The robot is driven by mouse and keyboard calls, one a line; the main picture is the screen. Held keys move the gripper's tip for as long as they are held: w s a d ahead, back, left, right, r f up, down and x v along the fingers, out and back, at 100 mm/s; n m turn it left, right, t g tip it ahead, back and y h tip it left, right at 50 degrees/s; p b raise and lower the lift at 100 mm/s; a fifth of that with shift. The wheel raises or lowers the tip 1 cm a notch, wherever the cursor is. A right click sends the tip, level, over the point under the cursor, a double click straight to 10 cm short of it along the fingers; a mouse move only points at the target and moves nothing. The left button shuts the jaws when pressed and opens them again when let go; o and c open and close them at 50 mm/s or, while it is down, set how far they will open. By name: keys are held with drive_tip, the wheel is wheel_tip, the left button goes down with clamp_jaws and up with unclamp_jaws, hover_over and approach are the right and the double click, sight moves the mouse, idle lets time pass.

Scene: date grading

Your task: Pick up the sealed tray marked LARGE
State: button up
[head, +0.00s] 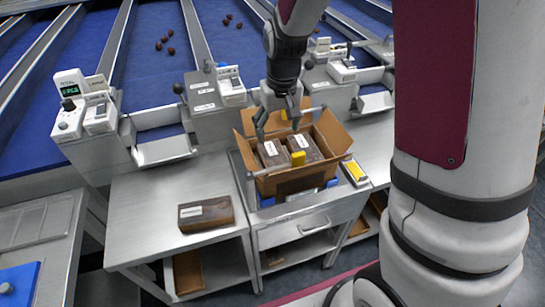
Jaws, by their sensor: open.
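A brown sealed tray with a white label (207,214) lies on the left metal bench. Two similar dark trays stand side by side in an open cardboard box: a left tray (272,158) and a right tray (312,150), each with a white label. The lettering on all three labels is too small to read, so I cannot tell which is marked LARGE. My gripper (278,128) points down over the box, fingers apart and empty. It is above the far part of the two trays; whether it touches them I cannot tell. It partly hides the box's far side.
The cardboard box (283,186) has raised flaps around my gripper and sits on a metal stand (301,229). A yellow-faced device (355,171) is to its right. A scale (70,105) and blue belts with dates lie behind. The left bench (150,220) is mostly clear.

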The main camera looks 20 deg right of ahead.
hover_over(275, 156)
drive_tip(key=s, duration=0.1)
wheel_tip(275, 156, down, 6)
drive_tip(key=shift+w+a+f+p, duration=0.1)
drive_tip(key=shift+f+p, duration=0.15)
drive_tip(key=shift+f, duration=0.65)
drive_tip(key=shift+w+d+f+p, duration=0.1)
drive_tip(key=shift+f+p, duration=0.2)
drive_tip(key=shift+f, duration=0.55)
drive_tip(key=shift+w+a+f+p, duration=0.1)
drive_tip(key=shift+f+p, duration=0.15)
drive_tip(key=shift+f, duration=0.65)
drive_tip(key=c, duration=1)
drive_tip(key=shift+c, duration=0.2)
drive_tip(key=shift+r, duration=0.1)
